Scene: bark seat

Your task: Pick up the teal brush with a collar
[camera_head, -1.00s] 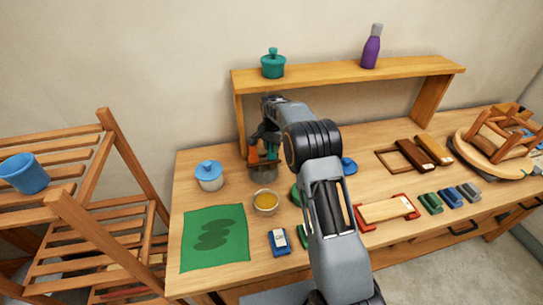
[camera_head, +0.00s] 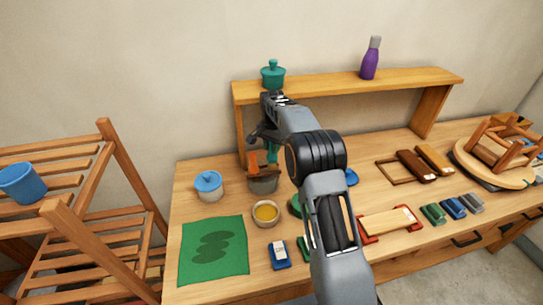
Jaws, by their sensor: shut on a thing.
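The teal brush (camera_head: 272,153) stands upright in my gripper (camera_head: 264,136), above a dark pot (camera_head: 262,185) at the back left of the bench. My gripper is shut on the brush's upper part. The brush's lower end is at or just inside the pot's mouth; I cannot tell which. The collar is too small to make out. An orange-brown brush (camera_head: 252,163) stands in the pot beside it, on the left. My arm hides part of the bench to the right of the pot.
A white jar with a blue lid (camera_head: 208,185) and a bowl of amber liquid (camera_head: 265,213) stand close to the pot. The raised shelf (camera_head: 345,79) behind carries a teal lidded pot (camera_head: 273,74) and a purple bottle (camera_head: 371,59). A green cloth (camera_head: 213,250) lies front left.

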